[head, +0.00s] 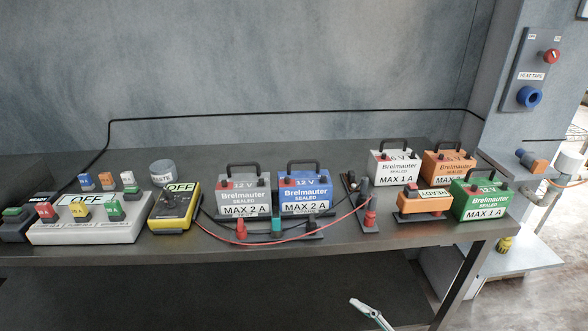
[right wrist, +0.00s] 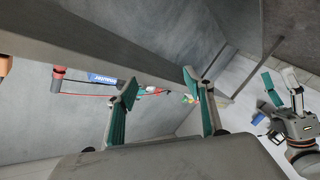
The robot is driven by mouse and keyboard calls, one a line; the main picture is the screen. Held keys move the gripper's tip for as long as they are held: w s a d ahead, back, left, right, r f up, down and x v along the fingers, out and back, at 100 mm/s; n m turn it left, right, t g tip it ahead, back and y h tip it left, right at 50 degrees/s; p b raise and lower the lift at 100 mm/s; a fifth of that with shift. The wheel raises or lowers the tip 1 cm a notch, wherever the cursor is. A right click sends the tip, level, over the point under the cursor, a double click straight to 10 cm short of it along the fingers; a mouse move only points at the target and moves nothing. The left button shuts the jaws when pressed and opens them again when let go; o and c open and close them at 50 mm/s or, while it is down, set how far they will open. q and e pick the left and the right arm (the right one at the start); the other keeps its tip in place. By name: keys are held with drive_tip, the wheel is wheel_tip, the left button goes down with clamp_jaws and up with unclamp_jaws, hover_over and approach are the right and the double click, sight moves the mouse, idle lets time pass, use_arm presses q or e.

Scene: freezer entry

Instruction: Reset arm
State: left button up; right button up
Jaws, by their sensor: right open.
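My right gripper (right wrist: 161,82) is open in the right wrist view, its two teal fingers apart with nothing between them. My left gripper (right wrist: 278,80) shows at the right of that view, its teal fingers spread and empty. In the head view, one pale and teal fingertip shows at the bottom edge, in front of and below the table; I cannot tell which arm it belongs to. The grey table (head: 290,237) carries the batteries and switch boxes, and no gripper touches them in the head view.
On the table stand a grey battery (head: 245,196), a blue battery (head: 303,192), a yellow meter box (head: 175,212), a white button panel (head: 90,228) and a green battery (head: 482,204). Red and black wires cross the front. A wall panel (head: 531,72) hangs right. Air above the table is clear.

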drive_tip(key=s+d+f+m+g+h, duration=0.2)
drive_tip(key=s+d+f+m+h, duration=0.3)
drive_tip(key=d+f, duration=0.4)
drive_tip(key=s+d+f+m+g+h, duration=0.1)
drive_tip(key=s+d+f+m+h, duration=0.15)
drive_tip(key=s+d+f, duration=0.65)
drive_tip(key=w+a+r+m, duration=0.1)
drive_tip(key=w+a+m, duration=0.1)
drive_tip(key=a, duration=0.3)
drive_tip(key=w+a+r+m+t, duration=0.1)
drive_tip(key=w+a+r+m, duration=0.1)
drive_tip(key=a, duration=0.3)
drive_tip(key=shift+a+r, duration=0.2)
drive_tip(key=shift+a, duration=0.15)
drive_tip(key=shift+m, duration=0.25)
